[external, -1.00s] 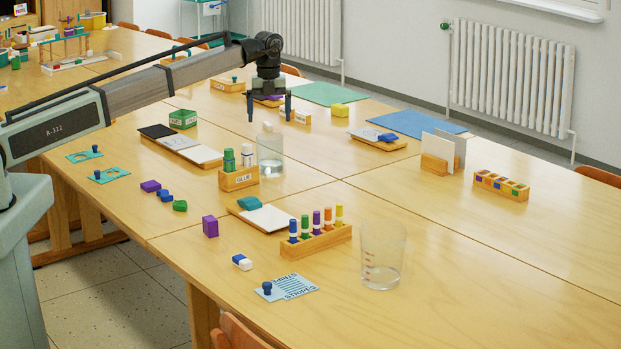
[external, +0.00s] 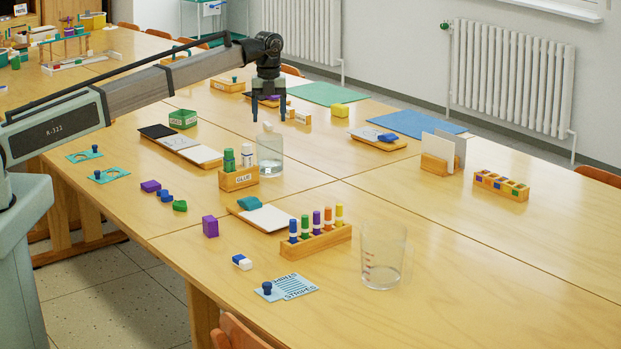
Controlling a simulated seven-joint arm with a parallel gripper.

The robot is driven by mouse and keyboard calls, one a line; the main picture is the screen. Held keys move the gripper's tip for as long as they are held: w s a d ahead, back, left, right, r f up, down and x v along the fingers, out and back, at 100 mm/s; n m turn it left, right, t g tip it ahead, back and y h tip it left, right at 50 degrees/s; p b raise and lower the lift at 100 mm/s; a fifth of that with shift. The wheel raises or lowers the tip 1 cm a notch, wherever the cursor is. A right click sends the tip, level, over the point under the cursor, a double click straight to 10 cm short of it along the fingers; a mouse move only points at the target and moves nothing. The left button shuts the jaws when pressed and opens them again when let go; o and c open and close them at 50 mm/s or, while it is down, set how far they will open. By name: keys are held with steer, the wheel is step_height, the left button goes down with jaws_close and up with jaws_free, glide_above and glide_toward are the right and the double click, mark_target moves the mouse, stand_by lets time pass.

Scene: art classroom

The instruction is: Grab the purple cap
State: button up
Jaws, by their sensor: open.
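The purple cap (external: 316,217) tops the middle marker in a wooden rack (external: 330,242) at the front centre of the table. Blue and green caps stand to its left, orange and yellow caps to its right. My gripper (external: 269,116) points down, open and empty, well behind and to the left of the rack. It hangs above the table near the clear bottle (external: 270,155); its fingers look apart from everything around them.
A clear beaker (external: 383,258) stands just right of the rack. A tray with a white sheet and teal block (external: 263,215) lies behind it. A glue holder (external: 239,179) stands left of the bottle. A purple block (external: 210,226) lies left. The front right table is clear.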

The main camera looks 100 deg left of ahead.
steer(key=w+d+m, duration=0.2)
steer(key=w+d, duration=0.6)
steer(key=d, duration=0.3)
steer(key=d+r+m, duration=0.2)
steer(key=d, duration=1.5)
steer(key=n, duration=2.7)
glide_above(214, 218)
step_height(214, 218, down, 2)
steer(key=shift+a+f, duration=0.1)
steer(key=shift+f, duration=6.95)
